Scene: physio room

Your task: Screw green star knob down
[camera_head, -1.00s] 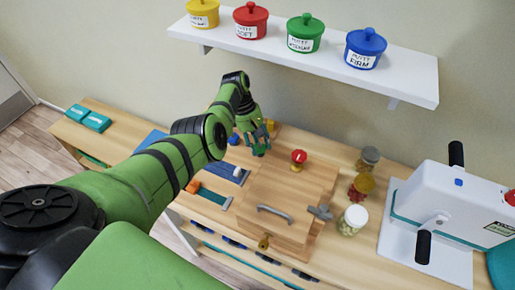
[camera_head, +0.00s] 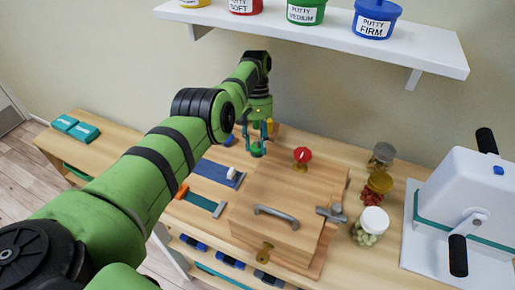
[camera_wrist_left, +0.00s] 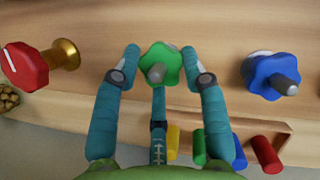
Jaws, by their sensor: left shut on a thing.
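The green star knob (camera_wrist_left: 161,64) sits on a threaded post at the wooden board, upper middle of the left wrist view. My left gripper (camera_wrist_left: 160,66) has a teal finger on each side of it and is shut on it. In the head view the left gripper (camera_head: 257,147) points down at the far left part of the wooden board (camera_head: 275,190), and the green knob (camera_head: 257,151) shows only in part below the fingers. How far down its post the knob sits is hard to tell. My right gripper is in neither view.
A red knob (camera_wrist_left: 25,68) on a brass post is left of the green one, and a blue knob (camera_wrist_left: 270,77) is right. Several coloured pegs (camera_wrist_left: 265,154) lie near. Jars (camera_head: 370,225) and a white machine (camera_head: 470,195) stand right; a shelf (camera_head: 330,40) hangs above.

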